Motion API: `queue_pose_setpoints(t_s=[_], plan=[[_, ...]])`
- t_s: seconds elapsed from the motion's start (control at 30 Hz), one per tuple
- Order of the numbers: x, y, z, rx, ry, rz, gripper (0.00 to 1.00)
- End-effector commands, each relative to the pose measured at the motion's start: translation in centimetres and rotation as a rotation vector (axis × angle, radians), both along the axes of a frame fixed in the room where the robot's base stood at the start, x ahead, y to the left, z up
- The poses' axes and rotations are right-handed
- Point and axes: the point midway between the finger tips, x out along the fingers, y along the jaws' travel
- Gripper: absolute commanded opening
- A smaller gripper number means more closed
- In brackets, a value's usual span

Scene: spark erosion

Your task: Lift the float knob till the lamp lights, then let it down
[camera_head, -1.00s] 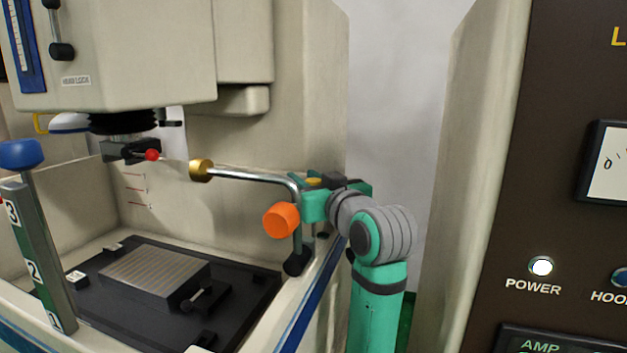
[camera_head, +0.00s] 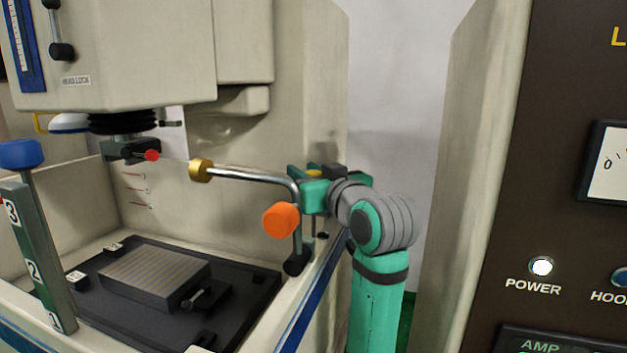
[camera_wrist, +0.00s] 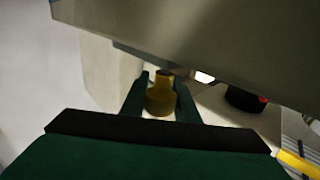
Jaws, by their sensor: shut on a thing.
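A small yellow knob (camera_wrist: 160,97) sits between the two dark green fingers of my gripper (camera_wrist: 162,92) in the wrist view. My gripper (camera_head: 311,178) is shut on it at the right wall of the machine's tank, behind the bent pipe. In the head view only a bit of the yellow knob (camera_head: 313,172) shows between the green jaws. The knob's stem is mostly hidden by the pipe and gripper. A white lamp marked POWER (camera_head: 541,266) is bright on the dark panel. A blue-looking lamp (camera_head: 620,277) is cut off at the right edge; I cannot tell whether it is lit.
A bent metal pipe (camera_head: 245,174) with a brass end and an orange knob (camera_head: 280,220) stand close to my gripper's left. The machine head (camera_head: 150,60) hangs over the tank. A black worktable (camera_head: 245,300) carries a grey ribbed block (camera_head: 155,272).

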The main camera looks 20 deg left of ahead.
Motion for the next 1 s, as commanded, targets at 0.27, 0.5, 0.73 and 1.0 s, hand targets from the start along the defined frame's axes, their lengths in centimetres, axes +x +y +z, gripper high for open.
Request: queue_pose_setpoints(t_s=[0.27, 0.5, 0.73, 1.0], plan=[[-0.01, -0.05, 0.53, 0.0, 0.0, -0.001, 0.15], [-0.01, -0.05, 0.89, -0.001, -0.001, -0.001, 0.15], [-0.01, -0.05, 0.95, 0.0, 0.0, -0.001, 0.15], [-0.02, -0.05, 0.96, 0.0, 0.0, -0.001, 0.15]])
